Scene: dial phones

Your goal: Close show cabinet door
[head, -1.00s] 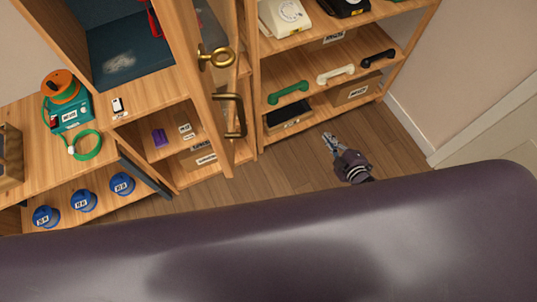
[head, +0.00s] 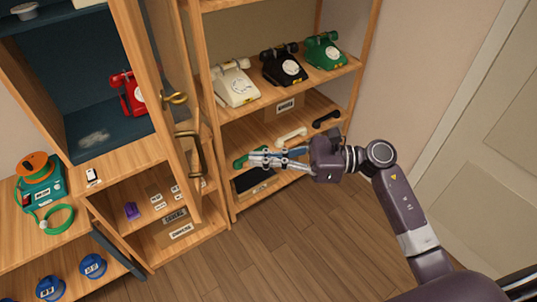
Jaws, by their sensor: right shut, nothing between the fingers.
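The show cabinet (head: 98,137) at the left has a dark teal inside with a red dial phone (head: 127,93) in it. Its wooden door (head: 154,70) stands open, seen nearly edge-on, with a brass ring-shaped key or knob (head: 174,98) and a dark bronze pull handle (head: 197,155). My right gripper (head: 252,158) is shut and empty. It points left toward the door handle, apart from it, in front of the lower shelves of the right-hand rack. My left gripper is not in view.
The rack (head: 226,115) right of the door holds white, black and green dial phones, with handsets below. A side counter (head: 12,228) at the left holds a teal and orange device (head: 38,180). Blue round items sit below it. The wooden floor (head: 290,245) is clear.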

